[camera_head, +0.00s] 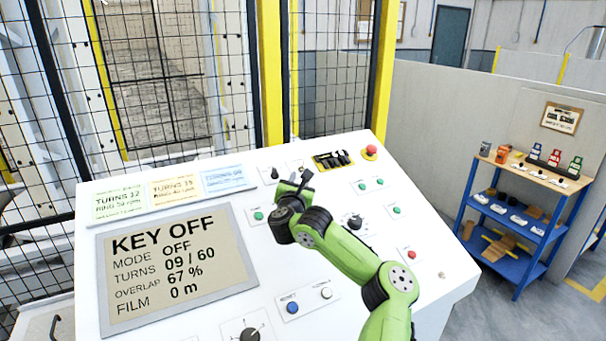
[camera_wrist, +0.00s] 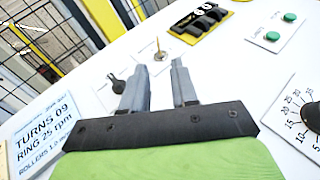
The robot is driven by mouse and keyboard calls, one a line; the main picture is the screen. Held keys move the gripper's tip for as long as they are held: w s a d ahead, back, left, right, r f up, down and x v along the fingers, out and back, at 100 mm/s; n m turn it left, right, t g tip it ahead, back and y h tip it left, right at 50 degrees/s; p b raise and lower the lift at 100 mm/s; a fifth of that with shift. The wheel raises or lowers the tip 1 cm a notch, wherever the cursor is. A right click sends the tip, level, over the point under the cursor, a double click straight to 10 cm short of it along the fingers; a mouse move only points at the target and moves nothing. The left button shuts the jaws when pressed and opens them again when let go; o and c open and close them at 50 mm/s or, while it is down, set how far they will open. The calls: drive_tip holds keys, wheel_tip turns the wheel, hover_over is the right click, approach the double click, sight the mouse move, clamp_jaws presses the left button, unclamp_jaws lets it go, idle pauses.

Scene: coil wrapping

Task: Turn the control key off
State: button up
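The sloped white control panel (camera_head: 330,165) carries a screen (camera_head: 178,262) that reads KEY OFF, MODE OFF. A small brass-coloured key switch (camera_wrist: 160,54) sits on a white plate beyond my fingertips in the wrist view. A black selector knob (camera_wrist: 118,86) is to its left, and also shows in the head view (camera_head: 275,173). My gripper (camera_head: 304,178) is over the upper middle of the panel. In the wrist view my gripper (camera_wrist: 158,78) has its two grey fingers apart with nothing between them. The key lies ahead of the gap, apparently untouched.
A red emergency button (camera_head: 371,150) and a black switch block (camera_head: 332,159) stand at the panel's upper right. Green buttons and a dial knob (camera_head: 354,222) lie right of my gripper. Mesh fencing with yellow posts (camera_head: 271,70) rises behind. A blue shelf (camera_head: 512,225) stands right.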

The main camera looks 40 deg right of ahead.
drive_tip(key=x, duration=0.9)
drive_tip(key=shift+w+d+p, duration=0.1)
drive_tip(key=shift+w+p, duration=0.25)
drive_tip(key=shift+p, duration=0.05)
drive_tip(key=shift+c, duration=0.3)
clamp_jaws()
